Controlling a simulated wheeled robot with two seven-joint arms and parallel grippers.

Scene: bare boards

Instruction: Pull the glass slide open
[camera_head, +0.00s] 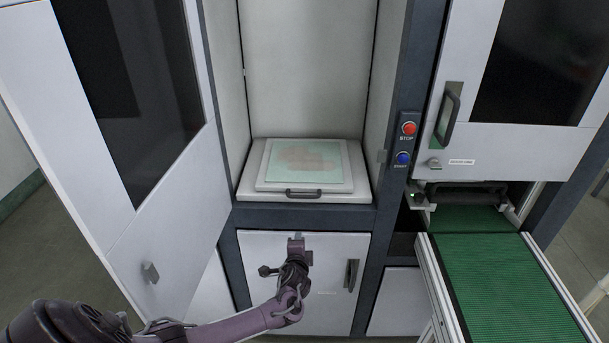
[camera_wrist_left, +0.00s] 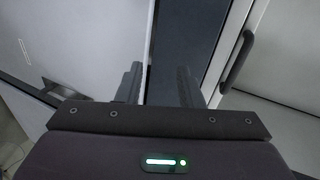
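The glass slide (camera_head: 304,165) is a pale greenish pane with a faint brownish patch, lying on a white tray (camera_head: 258,191) inside the open cabinet bay. A dark bar handle (camera_head: 304,193) sits at the tray's front edge. My left gripper (camera_head: 297,241) is below that handle, in front of the lower white cabinet door, apart from the slide. In the left wrist view its two dark fingers (camera_wrist_left: 158,88) stand apart with nothing between them. My right gripper is not in view.
A white door (camera_head: 150,215) with a dark window stands open at left. A post with red STOP (camera_head: 409,128) and blue (camera_head: 403,158) buttons is right of the bay. A green conveyor (camera_head: 505,285) lies at right. The lower door has a dark handle (camera_head: 351,275).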

